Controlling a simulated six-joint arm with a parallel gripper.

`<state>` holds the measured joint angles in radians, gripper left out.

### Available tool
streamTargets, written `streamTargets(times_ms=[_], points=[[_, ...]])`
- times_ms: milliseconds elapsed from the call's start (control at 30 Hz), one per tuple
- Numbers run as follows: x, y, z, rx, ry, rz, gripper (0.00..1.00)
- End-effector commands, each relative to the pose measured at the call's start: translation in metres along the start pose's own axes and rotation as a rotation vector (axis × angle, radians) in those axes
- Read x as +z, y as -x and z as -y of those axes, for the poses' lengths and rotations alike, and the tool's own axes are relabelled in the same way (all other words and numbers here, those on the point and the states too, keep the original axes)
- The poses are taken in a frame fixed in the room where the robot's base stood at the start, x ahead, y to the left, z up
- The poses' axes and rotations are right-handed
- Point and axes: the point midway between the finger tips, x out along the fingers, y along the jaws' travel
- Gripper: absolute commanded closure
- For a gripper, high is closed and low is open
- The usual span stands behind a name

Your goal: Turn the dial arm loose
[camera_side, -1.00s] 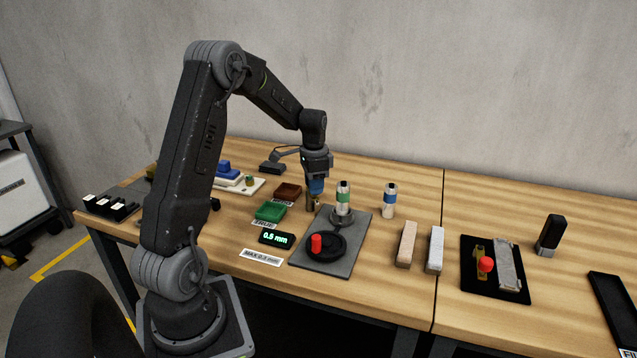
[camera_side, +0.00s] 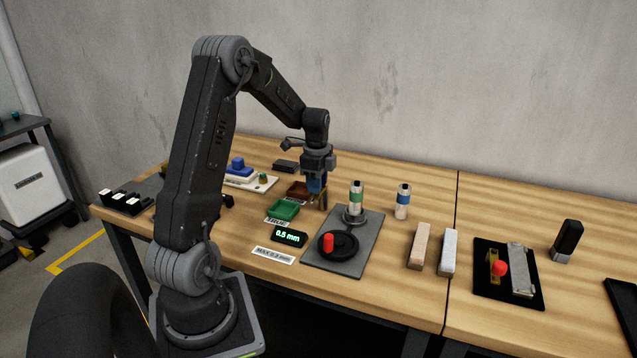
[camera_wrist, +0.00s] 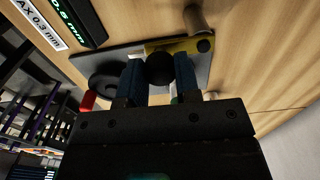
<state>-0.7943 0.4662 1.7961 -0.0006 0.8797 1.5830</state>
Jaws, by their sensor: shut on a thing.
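The dial arm shows in the wrist view as a yellow bar (camera_wrist: 178,45) with a black ball knob (camera_wrist: 160,68). My gripper (camera_wrist: 159,75) has its two blue fingers on either side of this knob, shut on it. In the side view my gripper (camera_side: 317,190) points down at the left back of the grey plate (camera_side: 365,248). A small part of the yellow bar (camera_side: 323,200) shows beside the fingers; the knob is hidden there. A round black dial (camera_side: 345,244) with a red knob (camera_side: 328,243) sits on the plate front.
A green-banded bottle (camera_side: 356,195) stands on the plate's round post; a blue-banded bottle (camera_side: 402,202) stands behind. A green tray (camera_side: 284,209) and brown tray (camera_side: 297,190) lie left. Two blocks (camera_side: 419,246) lie right.

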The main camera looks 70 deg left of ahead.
Motion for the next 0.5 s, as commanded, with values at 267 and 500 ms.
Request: streamTargets(times_ms=[267,500], points=[[0.0009,0.0012,0.0004,-0.002,-0.015,0.001,1.00],[0.0012,0.0012,0.0005,-0.003,-0.016,0.002,0.65]])
